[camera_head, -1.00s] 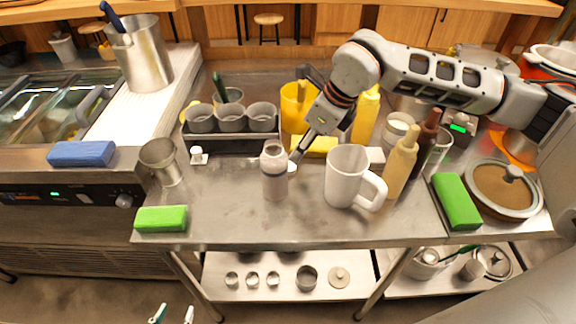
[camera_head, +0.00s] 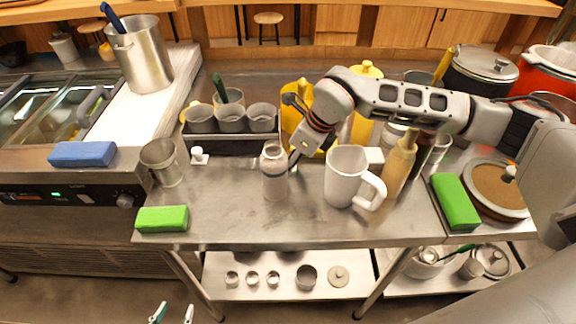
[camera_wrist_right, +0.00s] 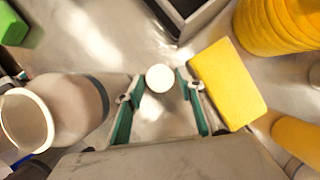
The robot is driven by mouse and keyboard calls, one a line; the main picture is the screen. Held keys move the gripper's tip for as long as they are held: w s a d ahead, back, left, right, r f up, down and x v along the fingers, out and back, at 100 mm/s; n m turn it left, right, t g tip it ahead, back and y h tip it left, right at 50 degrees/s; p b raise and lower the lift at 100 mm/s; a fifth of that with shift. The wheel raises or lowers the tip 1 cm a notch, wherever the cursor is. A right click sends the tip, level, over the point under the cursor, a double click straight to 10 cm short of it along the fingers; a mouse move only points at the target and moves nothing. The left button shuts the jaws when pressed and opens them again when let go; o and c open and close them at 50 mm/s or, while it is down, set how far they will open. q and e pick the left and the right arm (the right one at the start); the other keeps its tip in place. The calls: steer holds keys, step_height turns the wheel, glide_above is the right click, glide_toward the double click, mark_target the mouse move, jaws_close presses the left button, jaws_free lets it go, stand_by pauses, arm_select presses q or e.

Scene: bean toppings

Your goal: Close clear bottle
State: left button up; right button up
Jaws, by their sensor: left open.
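The clear bottle (camera_head: 274,176) stands upright on the steel counter, its mouth uncovered. It also shows at the left of the right wrist view (camera_wrist_right: 75,108). A small round white cap (camera_wrist_right: 160,78) lies between the teal fingertips of my right gripper (camera_wrist_right: 160,86), which look open, with narrow gaps on both sides. In the head view the right gripper (camera_head: 294,160) points down just right of the bottle; its tips and the cap are largely hidden there. My left gripper (camera_head: 173,314) is open and empty at the bottom edge, below and in front of the counter.
A yellow sponge (camera_wrist_right: 228,82) lies right of the right gripper. A white mug (camera_head: 346,178) and sauce bottles stand farther right. A dark caddy with cups (camera_head: 235,146) is behind the bottle. A white knobbed piece (camera_head: 198,156) sits left.

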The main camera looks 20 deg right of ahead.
steer(key=shift+f, duration=0.15)
steer(key=c, duration=0.5)
step_height(320, 180, up, 20)
stand_by(0.8)
